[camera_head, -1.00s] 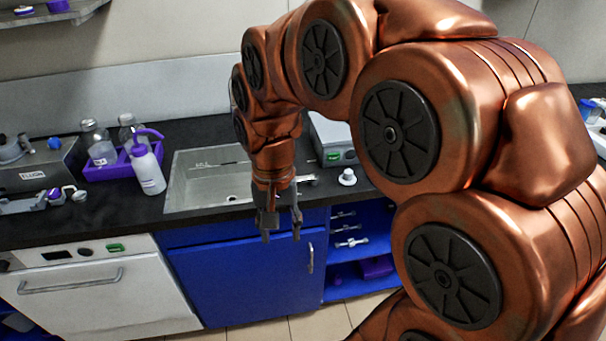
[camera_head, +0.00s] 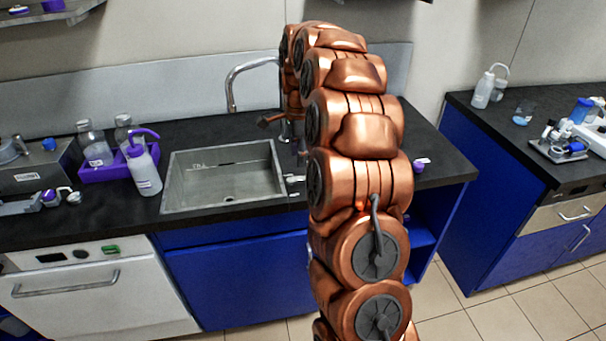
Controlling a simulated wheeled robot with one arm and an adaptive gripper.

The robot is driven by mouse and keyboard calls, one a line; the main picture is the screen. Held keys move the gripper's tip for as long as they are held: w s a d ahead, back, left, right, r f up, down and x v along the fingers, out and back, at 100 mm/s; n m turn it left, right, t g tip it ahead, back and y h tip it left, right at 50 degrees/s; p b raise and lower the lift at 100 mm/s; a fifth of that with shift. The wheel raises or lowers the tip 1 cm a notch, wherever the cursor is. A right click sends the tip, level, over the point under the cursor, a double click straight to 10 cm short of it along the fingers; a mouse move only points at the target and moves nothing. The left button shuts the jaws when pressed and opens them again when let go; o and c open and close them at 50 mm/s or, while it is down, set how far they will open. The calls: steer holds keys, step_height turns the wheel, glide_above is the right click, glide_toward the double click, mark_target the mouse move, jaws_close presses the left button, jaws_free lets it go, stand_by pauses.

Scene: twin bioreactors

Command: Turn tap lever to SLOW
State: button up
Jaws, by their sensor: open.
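The tap's chrome gooseneck spout (camera_head: 232,85) rises behind the sink (camera_head: 178,165) and curves right, behind my arm. I cannot make out the tap lever or any SLOW mark. My gripper (camera_head: 283,133) is mostly hidden behind and beside my own arm, at the back right of the sink near the tap base. One dark finger part sticks out to the left there. The gripper is open; I cannot tell whether it touches the tap.
A small metal fitting (camera_head: 293,180) sits at the sink's right edge. A white wash bottle (camera_head: 143,170) and a purple rack (camera_head: 103,170) with bottles stand left of the sink. A second bench (camera_head: 462,105) is at right, past a floor gap.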

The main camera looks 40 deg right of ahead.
mark_target(303, 177)
steer(key=shift+w+d+f+m, duration=0.2)
steer(key=shift+d+f+m, duration=0.05)
steer(key=shift+d, duration=0.25)
steer(key=shift+w+d+f+m, duration=0.2)
steer(key=shift+d+f+m, duration=0.05)
steer(key=shift+d, duration=0.2)
steer(key=shift+f+p, duration=1.05)
steer(key=shift+f, duration=2.75)
steer(key=shift+c, duration=0.4)
jaws_close()
